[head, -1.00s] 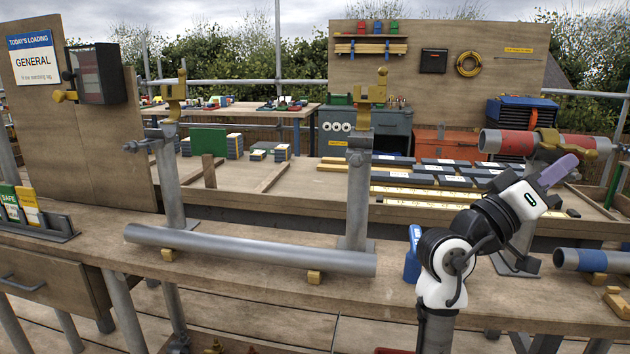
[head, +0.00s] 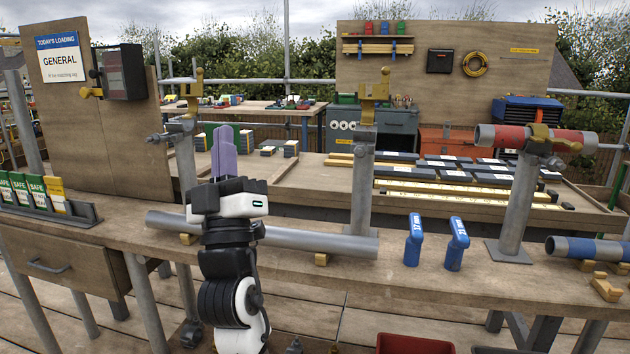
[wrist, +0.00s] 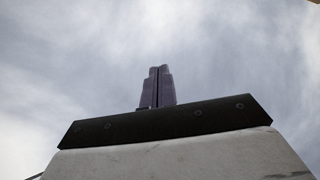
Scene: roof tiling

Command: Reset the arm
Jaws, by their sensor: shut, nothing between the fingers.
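My gripper (head: 224,153) stands upright over the front bench in the head view, its purple fingers pointing up and closed together with nothing between them. In the wrist view the fingers (wrist: 157,86) rise shut against a cloudy sky. My arm is folded upright below it, in front of the bench's left part. It hides part of a grey tube (head: 310,240) lying on the bench and part of the left clamp post (head: 184,150).
A clamp post (head: 362,190) stands mid-bench; a red-banded tube (head: 495,137) sits raised at right. A tag rack (head: 85,213) is at left. A red bin (head: 415,344) is below.

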